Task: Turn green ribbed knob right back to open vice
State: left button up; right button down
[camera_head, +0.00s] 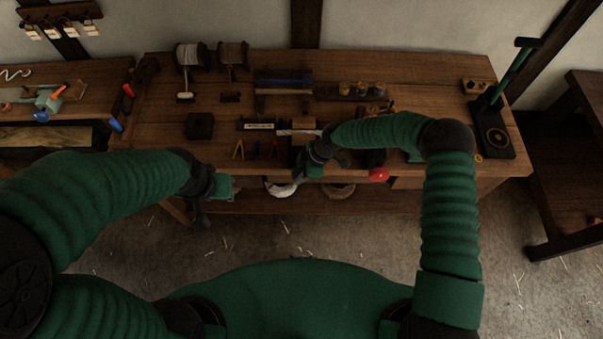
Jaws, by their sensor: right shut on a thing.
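My right gripper (302,166) reaches the front edge of the workbench (220,78), near its middle. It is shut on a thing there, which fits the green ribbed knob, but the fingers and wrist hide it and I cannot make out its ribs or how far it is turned. Just behind is what looks like the vice (302,122), with a pale strip across it; its jaw gap is too small to read.
A red knob (378,175) sits at the bench front, right of my right gripper. Spools (233,55), a dark block (199,126) and small coloured tools (257,149) crowd the bench. A stand with a green lever (514,72) is at the right end. The floor in front is open.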

jog(key=shift+a+r, duration=0.15)
jog(key=shift+a, duration=0.25)
pick_arm(q)
jog(key=shift+d, duration=0.1)
dwell(0.6)
pick_arm(e)
jog(key=c, duration=1.5)
grip_release()
jog(key=shift+o, duration=1.2)
jog(key=shift+a, duration=0.25)
jog(key=b+v, duration=0.1)
jog(key=v, duration=0.2)
jog(key=d+b+v, duration=0.1)
jog(key=v, duration=0.3)
jog(key=shift+w, duration=0.2)
pick_arm(q)
jog(key=f, duration=0.1)
jog(key=a+f+b, duration=0.1)
jog(key=f, duration=0.1)
jog(key=shift+f, duration=0.2)
pick_arm(e)
jog(key=v, duration=0.6)
jog(key=a+v, duration=0.1)
jog(key=v, duration=0.2)
jog(key=shift+r, duration=0.25)
